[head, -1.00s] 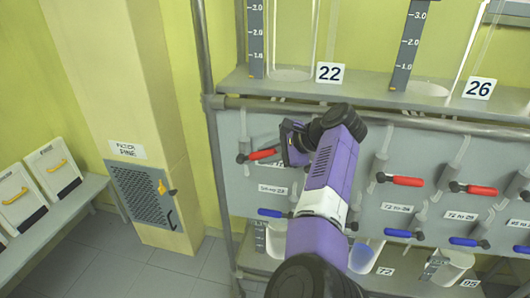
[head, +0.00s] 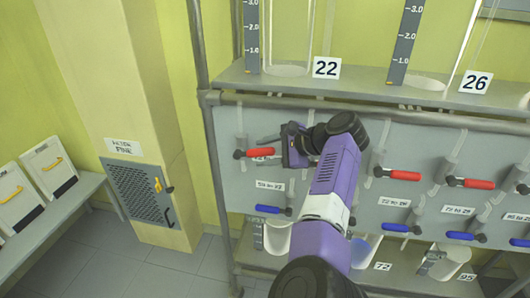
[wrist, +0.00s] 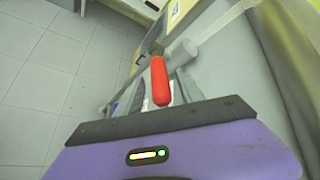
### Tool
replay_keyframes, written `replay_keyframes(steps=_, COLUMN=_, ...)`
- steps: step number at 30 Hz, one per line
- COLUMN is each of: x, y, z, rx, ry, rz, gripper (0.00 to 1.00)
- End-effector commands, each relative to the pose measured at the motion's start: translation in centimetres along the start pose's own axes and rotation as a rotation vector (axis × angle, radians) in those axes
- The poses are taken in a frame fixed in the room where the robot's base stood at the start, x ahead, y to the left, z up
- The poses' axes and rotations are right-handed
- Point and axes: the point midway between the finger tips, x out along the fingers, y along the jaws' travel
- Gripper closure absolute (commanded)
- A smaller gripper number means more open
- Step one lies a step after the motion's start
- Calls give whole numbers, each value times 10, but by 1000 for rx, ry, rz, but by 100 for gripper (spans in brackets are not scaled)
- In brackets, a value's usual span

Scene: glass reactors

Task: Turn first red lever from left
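The first red lever from the left (head: 258,153) is on the grey panel, lying nearly level with its free end to the right. My gripper (head: 276,148) is at that free end, coming from the right; its body hides part of the panel behind. In the wrist view the red lever (wrist: 159,82) points toward the gripper, with grey finger parts on either side and a visible gap. The fingers look open around the lever's end, not closed on it. The fingertips are partly hidden.
More red levers (head: 398,174) line the panel to the right, with blue levers (head: 273,209) below. A shelf (head: 360,88) with glass cylinders is above. A grey upright pole (head: 213,150) stands left of the lever. Beakers stand on the lower shelf.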

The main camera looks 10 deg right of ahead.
Motion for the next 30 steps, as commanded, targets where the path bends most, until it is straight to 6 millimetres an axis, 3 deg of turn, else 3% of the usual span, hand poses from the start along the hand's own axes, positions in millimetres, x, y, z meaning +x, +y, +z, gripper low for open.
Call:
replay_keyframes(steps=10, x=-6, y=-1, z=-1, rx=0, ry=1, rz=-2, gripper=56)
replay_keyframes(steps=21, x=-62, y=0, z=-1, rx=0, ry=2, rz=-3, gripper=56)
replay_keyframes(steps=30, x=-78, y=0, z=0, rx=-1, ry=0, rz=0, gripper=56)
